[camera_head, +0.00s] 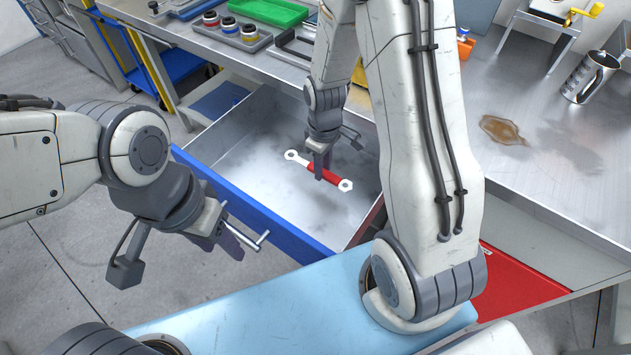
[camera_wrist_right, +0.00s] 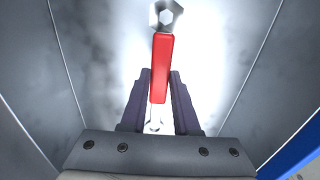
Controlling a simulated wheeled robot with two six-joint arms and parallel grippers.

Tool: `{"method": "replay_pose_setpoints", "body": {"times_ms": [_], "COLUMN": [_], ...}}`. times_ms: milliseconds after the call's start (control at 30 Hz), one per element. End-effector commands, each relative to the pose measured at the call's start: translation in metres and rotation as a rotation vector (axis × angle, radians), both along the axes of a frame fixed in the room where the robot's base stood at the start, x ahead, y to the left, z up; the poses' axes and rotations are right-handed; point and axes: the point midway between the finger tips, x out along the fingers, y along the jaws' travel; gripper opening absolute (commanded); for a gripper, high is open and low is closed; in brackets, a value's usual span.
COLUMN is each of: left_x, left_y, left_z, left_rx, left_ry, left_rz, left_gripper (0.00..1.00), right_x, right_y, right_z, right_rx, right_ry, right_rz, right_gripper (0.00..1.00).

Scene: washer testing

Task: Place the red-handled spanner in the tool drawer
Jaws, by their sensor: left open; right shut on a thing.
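The red-handled spanner (camera_head: 334,180) has pale metal ends and is in the open tool drawer (camera_head: 290,238), a grey metal box with a blue front. My right gripper (camera_head: 321,168) reaches down into the drawer and is shut on the spanner's red handle. In the right wrist view the spanner (camera_wrist_right: 162,65) lies lengthwise between the fingers (camera_wrist_right: 160,108), over the bare drawer floor. I cannot tell whether it touches the floor. My left gripper (camera_head: 232,238) is open at the drawer's metal handle (camera_head: 262,240), outside the blue front.
A metal workbench (camera_head: 540,130) carries a brown stain (camera_head: 503,130) and a metal mug (camera_head: 588,78). A green tray (camera_head: 265,10) and a grey tray with several small pots (camera_head: 230,32) stand at the back. A red drawer (camera_head: 515,285) is at lower right. The drawer floor around the spanner is clear.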

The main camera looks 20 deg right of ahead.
Motion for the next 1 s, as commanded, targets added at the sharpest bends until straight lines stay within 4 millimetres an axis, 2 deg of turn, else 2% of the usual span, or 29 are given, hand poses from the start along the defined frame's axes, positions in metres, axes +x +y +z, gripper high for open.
{"method": "replay_pose_setpoints", "body": {"times_ms": [33, 267, 467, 867, 900, 933, 967, 1000], "left_x": [0.0, 0.0, 0.0, 0.0, 0.0, 0.0, 0.0, 0.0], "left_y": [0.0, 0.0, 0.0, 0.0, 0.0, 0.0, 0.0, 0.0], "left_z": [-0.002, -0.005, -0.009, -0.012, -0.011, -0.01, -0.01, -0.01], "left_rx": [0.0, 0.0, 0.0, 0.0, 0.0, 0.0, 0.0, 0.0], "left_ry": [0.0, 0.0, 0.0, 0.0, 0.0, 0.0, 0.0, 0.0], "left_rz": [0.0, 0.0, 0.0, 0.0, 0.0, 0.0, 0.0, 0.0], "left_gripper": [0.5, 0.5, 0.5, 0.5, 0.5, 0.5, 0.5, 0.5], "right_x": [-0.001, 0.0, 0.0, 0.0, 0.0, 0.0, 0.0, 0.0], "right_y": [0.0, 0.0, 0.0, 0.0, 0.0, 0.0, 0.0, 0.0], "right_z": [-0.01, -0.029, -0.057, -0.064, -0.063, -0.062, -0.062, -0.062], "right_rx": [0.0, 0.0, 0.0, 0.0, 0.0, 0.0, 0.0, 0.0], "right_ry": [0.004, 0.0, 0.001, -0.001, -0.001, -0.001, -0.001, -0.001], "right_rz": [0.0, -0.001, -0.001, -0.001, -0.001, -0.001, -0.001, -0.001], "right_gripper": [0.0, 0.0, 0.0, 0.0, 0.41, 0.52, 0.59, 0.59]}}
